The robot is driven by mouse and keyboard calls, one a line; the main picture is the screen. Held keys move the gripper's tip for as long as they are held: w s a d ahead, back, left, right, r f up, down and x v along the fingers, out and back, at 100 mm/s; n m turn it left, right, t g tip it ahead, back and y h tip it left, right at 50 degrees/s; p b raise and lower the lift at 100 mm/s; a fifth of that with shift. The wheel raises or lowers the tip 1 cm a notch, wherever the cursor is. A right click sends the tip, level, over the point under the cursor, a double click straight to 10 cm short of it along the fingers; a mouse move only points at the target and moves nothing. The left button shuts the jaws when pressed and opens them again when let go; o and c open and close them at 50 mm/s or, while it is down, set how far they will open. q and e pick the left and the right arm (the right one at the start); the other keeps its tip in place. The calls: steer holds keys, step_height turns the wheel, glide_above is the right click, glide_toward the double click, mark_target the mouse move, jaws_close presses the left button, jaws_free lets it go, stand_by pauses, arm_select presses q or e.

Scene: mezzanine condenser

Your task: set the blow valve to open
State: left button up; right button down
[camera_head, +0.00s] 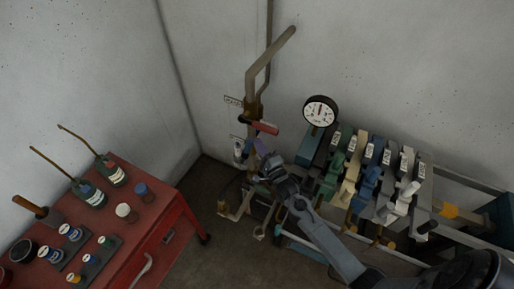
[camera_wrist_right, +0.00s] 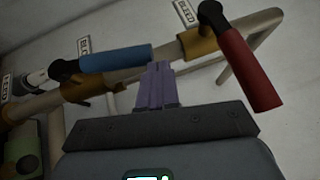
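In the right wrist view two lever valves sit on a tan pipe: one with a blue handle (camera_wrist_right: 115,58), one with a red handle (camera_wrist_right: 250,72). I cannot tell for sure which is the blow valve; the tag lettering is rotated and small. The red handle (camera_head: 264,128) also shows in the head view, on the pipework by the wall corner. My right gripper (camera_wrist_right: 158,68) has its purple fingers together with nothing between them. Its tips are close to the blue handle's right end; contact cannot be told. In the head view the right gripper (camera_head: 262,150) is just below the red handle. My left gripper is out of view.
White tags (camera_wrist_right: 83,45) are beside the valves. A bent pipe (camera_head: 268,60) rises up the wall. A round gauge (camera_head: 320,110) and a row of coloured levers (camera_head: 350,180) stand to the right. A red cabinet (camera_head: 150,215) with bottles and jars is at left; floor shows between.

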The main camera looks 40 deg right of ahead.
steer(key=shift+w+a+r, duration=0.15)
steer(key=shift+w+r, duration=0.25)
steer(key=shift+w, duration=0.15)
stand_by(0.4)
